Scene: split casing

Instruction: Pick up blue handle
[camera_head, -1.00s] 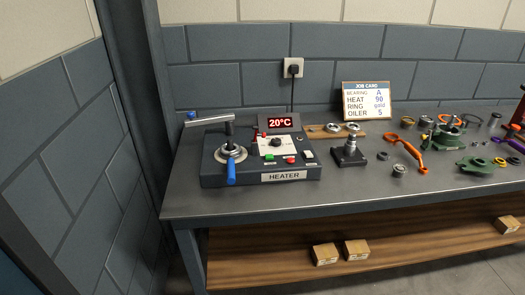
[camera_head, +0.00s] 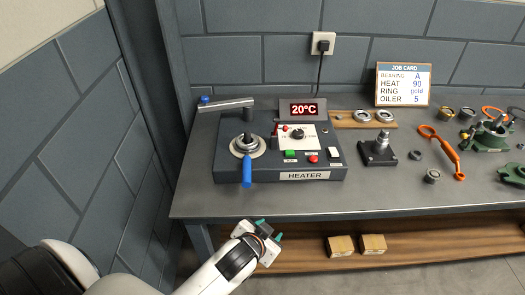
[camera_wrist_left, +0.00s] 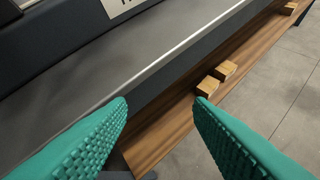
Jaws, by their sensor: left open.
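The blue handle (camera_head: 247,171) hangs down at the front of the round metal fitting on the left part of the heater (camera_head: 310,177). My left gripper (camera_head: 263,228) is in front of the bench's front edge, below and slightly right of the handle, apart from it. In the left wrist view its two teal fingers (camera_wrist_left: 160,105) are spread wide with nothing between them. The handle is not in the left wrist view. My right gripper is in no view.
A metal bar with a blue knob (camera_head: 226,104) is behind the heater's left side. A black post block (camera_head: 380,152), an orange tool (camera_head: 441,150) and a job card (camera_head: 403,84) are to the right. The bench top (camera_head: 300,204) is clear along its front. Cardboard boxes (camera_head: 341,246) sit on the lower shelf.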

